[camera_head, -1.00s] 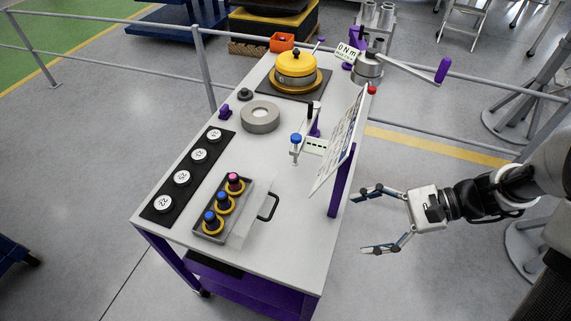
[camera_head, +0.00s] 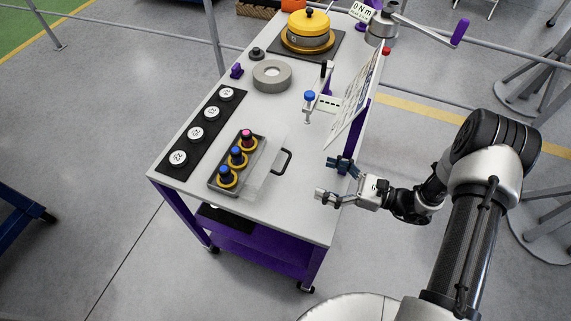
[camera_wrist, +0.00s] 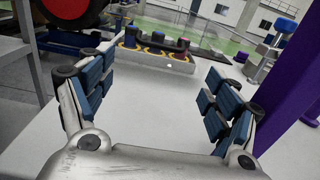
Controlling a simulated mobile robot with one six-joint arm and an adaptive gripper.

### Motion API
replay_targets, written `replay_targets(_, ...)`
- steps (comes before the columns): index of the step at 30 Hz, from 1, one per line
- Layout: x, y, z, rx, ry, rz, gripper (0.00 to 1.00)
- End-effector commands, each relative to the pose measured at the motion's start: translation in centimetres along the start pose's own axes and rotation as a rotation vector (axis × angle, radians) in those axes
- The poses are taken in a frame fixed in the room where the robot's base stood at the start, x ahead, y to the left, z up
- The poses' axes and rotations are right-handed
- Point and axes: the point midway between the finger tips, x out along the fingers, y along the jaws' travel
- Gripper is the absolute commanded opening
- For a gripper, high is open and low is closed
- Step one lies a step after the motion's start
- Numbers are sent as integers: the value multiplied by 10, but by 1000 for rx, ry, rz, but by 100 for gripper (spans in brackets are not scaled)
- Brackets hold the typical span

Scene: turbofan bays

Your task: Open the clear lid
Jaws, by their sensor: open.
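The clear lid (camera_head: 266,173) is a see-through panel along the right side of a grey tray (camera_head: 213,186), with a black handle (camera_head: 286,163) on its right side. I cannot tell its exact tilt. The tray holds several plugs with blue and pink tops in yellow rings (camera_head: 235,160). My gripper (camera_head: 330,180) is open and empty, to the right of the handle and apart from it, at the table's right edge. In the wrist view the open fingers (camera_wrist: 158,78) frame the tray (camera_wrist: 152,62) ahead; the lid is hard to make out there.
An upright slanted board (camera_head: 352,105) on a purple post stands just behind my gripper. A small blue-topped stand (camera_head: 308,104) is behind the lid. A black strip with white discs (camera_head: 202,124) lies left of the tray. The table's front right corner (camera_head: 310,228) is bare.

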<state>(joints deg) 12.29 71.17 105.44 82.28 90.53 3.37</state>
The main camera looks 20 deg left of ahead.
Motion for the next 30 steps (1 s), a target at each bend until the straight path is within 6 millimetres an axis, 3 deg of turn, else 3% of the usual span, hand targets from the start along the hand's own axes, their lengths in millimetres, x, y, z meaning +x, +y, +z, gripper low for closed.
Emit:
replay_targets(9,72,2,-1,0,2,7,82)
replay_targets(15,105,1,-1,-1,2,4,82)
replay_targets(21,120,1,0,0,1,2,82)
replay_targets(30,121,0,0,0,1,1,82)
